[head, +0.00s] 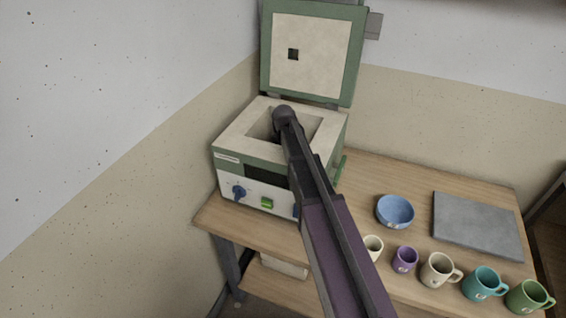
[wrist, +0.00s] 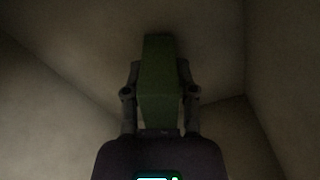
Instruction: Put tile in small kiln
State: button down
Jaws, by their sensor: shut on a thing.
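The small kiln (head: 230,158) stands on the left end of the wooden table, green and cream, with its lid (head: 315,50) raised upright behind it. My arm reaches over the kiln's front and down into its open square chamber. In the wrist view my gripper (wrist: 160,95) is shut on a green tile (wrist: 160,75), one finger on each side of it. The pale chamber walls (wrist: 270,60) surround it in the dim light. I cannot tell whether the tile touches the chamber floor. In the head view the gripper and tile are hidden inside the kiln.
A blue bowl (head: 395,211) and a grey slab (head: 476,226) lie on the table to the right. Several mugs, including a purple one (head: 404,259) and a teal one (head: 484,284), line the front edge. The wall is close on the kiln's left.

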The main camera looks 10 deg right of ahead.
jog(key=shift+f, duration=0.15)
jog(key=shift+c, duration=2.1)
grip_release()
jog(key=shift+r, duration=0.25)
notch_tip(320, 180, up, 12)
jog(key=p, duration=1.2)
jog(key=shift+f, duration=0.1)
